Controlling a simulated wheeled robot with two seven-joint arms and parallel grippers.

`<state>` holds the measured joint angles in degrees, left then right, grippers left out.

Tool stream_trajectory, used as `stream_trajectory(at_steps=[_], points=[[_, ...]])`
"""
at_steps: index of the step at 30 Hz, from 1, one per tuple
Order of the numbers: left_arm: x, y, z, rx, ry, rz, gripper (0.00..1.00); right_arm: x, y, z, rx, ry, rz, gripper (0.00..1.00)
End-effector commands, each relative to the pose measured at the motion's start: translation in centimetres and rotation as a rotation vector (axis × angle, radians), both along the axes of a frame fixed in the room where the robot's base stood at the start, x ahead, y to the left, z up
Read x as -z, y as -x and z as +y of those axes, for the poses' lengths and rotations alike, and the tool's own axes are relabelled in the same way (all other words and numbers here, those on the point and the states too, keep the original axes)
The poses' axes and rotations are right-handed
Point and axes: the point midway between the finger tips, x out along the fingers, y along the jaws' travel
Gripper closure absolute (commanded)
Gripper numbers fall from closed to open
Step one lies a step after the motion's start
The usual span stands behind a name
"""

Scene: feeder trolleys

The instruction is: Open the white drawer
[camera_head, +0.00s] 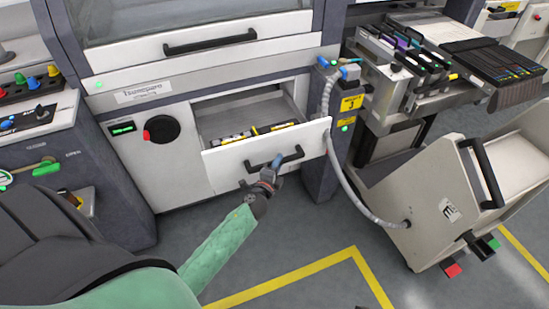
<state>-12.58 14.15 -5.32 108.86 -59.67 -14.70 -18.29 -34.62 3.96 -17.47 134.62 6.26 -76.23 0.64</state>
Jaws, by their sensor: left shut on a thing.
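The white drawer (225,164) in the lower front of the machine stands pulled out, and its inside shows. Dark items with yellow marks (252,133) lie in it. A black bar handle (290,157) is fixed to its front panel. My left arm, in a green sleeve, reaches up from the bottom left. My left gripper (274,165) is at the left part of this handle and shut on it; the fingertips are small and partly hidden. My right gripper is not in view.
The machine's upper cover has another black handle (210,41). A grey hose (338,165) hangs right of the drawer, down to a tilted white trolley (420,200) with a black handle. A control console (45,150) stands left. Grey floor with a yellow line (300,273) lies in front.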

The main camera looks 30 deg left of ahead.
Motion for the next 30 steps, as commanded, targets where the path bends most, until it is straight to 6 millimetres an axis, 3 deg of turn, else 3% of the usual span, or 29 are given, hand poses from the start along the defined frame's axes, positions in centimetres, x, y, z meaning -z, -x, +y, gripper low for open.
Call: stream_trajectory(at_steps=[13, 14, 17, 30], points=[[0.11, 0.3, -0.25, -0.001, 0.0, 0.002, 1.0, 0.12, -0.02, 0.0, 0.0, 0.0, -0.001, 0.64], [0.11, 0.3, -0.24, -0.002, 0.0, 0.002, 0.74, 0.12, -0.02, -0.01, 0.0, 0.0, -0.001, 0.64], [0.1, 0.29, -0.25, -0.001, 0.0, 0.001, 0.55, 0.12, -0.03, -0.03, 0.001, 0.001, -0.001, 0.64], [0.19, 1.15, -0.38, 0.0, 0.001, 0.001, 0.55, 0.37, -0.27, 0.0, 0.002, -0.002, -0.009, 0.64]])
